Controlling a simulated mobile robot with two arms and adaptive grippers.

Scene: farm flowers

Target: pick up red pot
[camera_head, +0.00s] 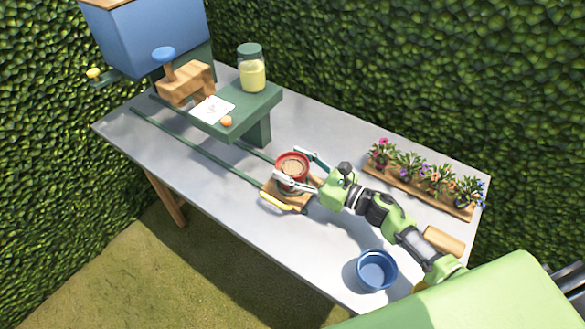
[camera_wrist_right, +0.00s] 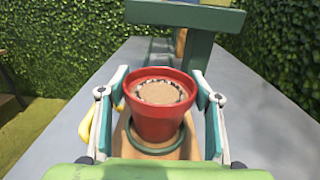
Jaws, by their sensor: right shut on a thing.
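The red pot (camera_head: 292,166), filled with brown soil, stands upright on a small wooden carriage (camera_head: 273,193) in the middle of the table. It also shows in the right wrist view (camera_wrist_right: 155,120), where a dark green ring circles its lower part. My right gripper (camera_head: 304,169) reaches in from the right with one finger on each side of the pot, and it is shut on the pot. In the wrist view (camera_wrist_right: 160,110) the teal fingers flank the pot. I cannot tell whether the pot is clear of the carriage. My left gripper is not in view.
Green rails (camera_head: 190,142) run to a green stand (camera_head: 258,104) holding a jar of yellow stuff (camera_head: 252,70) and a white card (camera_head: 212,109). A blue pot (camera_head: 377,270) stands at the front right. A flower tray (camera_head: 420,190) lies behind my right arm. Hedges border the table.

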